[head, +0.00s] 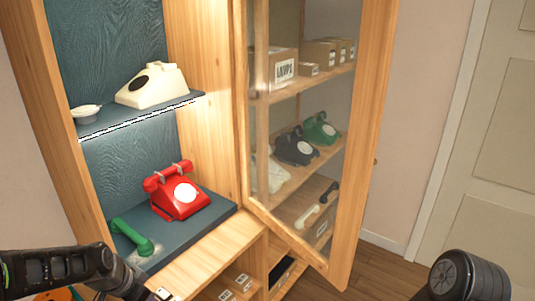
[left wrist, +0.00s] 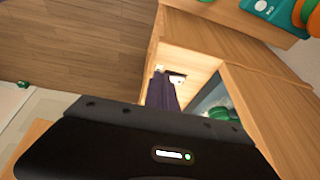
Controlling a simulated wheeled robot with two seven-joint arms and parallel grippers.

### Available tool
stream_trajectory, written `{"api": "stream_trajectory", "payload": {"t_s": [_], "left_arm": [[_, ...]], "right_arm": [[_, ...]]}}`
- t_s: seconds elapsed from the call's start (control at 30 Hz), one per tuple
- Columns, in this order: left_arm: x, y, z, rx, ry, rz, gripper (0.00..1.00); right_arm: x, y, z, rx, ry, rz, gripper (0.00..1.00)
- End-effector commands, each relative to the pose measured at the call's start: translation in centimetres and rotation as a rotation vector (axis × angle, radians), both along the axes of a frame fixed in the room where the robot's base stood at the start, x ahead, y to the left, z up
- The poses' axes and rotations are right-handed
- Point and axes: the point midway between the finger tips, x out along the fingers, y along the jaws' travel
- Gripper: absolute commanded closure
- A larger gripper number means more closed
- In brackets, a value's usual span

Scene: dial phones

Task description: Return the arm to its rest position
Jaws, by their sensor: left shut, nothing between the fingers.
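My left arm comes in at the lower left of the head view as dark links. In the left wrist view my left gripper (left wrist: 164,82) shows dark, narrow fingers, closed together with nothing seen between them, beyond its black housing. The fingers point toward the wooden cabinet's lower part; whether they touch anything cannot be told. A dark rounded link of my right arm shows at the bottom right of the head view, and its gripper is out of view.
A red dial phone (head: 179,195) and a green handset (head: 131,238) are on the lower shelf (head: 212,212).

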Motion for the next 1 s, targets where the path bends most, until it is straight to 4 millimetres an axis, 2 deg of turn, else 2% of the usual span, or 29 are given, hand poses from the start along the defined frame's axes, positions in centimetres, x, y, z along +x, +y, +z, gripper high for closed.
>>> {"api": "stream_trajectory", "payload": {"t_s": [0.17,0.27,0.37,0.4,0.5,0.6,0.7,0.8,1.0], "left_arm": [[0.7,-5.0,-6.2,-0.157,-0.011,0.263,1.00],[-0.8,-9.1,-11.1,-0.266,0.026,0.430,1.00],[-4.6,-13.7,-16.4,-0.357,0.107,0.584,1.00],[-6.6,-15.4,-18.3,-0.381,0.146,0.632,1.00],[-11.8,-18.8,-21.8,-0.401,0.250,0.681,1.00],[-16.4,-21.1,-23.8,-0.388,0.349,0.662,1.00],[-19.4,-22.5,-24.9,-0.375,0.421,0.639,1.00],[-20.8,-23.1,-25.5,-0.368,0.454,0.626,1.00],[-21.0,-23.2,-25.6,-0.367,0.459,0.622,1.00]], "right_arm": [[0.0,0.0,0.0,0.000,-0.001,0.000,0.69],[0.0,0.0,0.0,0.000,0.000,0.000,0.69],[0.0,0.0,0.0,0.000,0.000,0.000,0.69],[0.0,0.0,0.0,0.000,-0.001,0.000,0.69],[0.0,0.0,0.0,0.000,-0.001,0.000,0.69],[0.0,0.0,0.0,0.000,0.000,0.000,0.69],[0.0,0.0,0.0,0.000,0.000,0.000,0.69],[0.0,0.0,0.0,0.000,0.000,0.000,0.69],[0.0,0.0,0.0,0.000,0.000,0.000,0.69]]}}
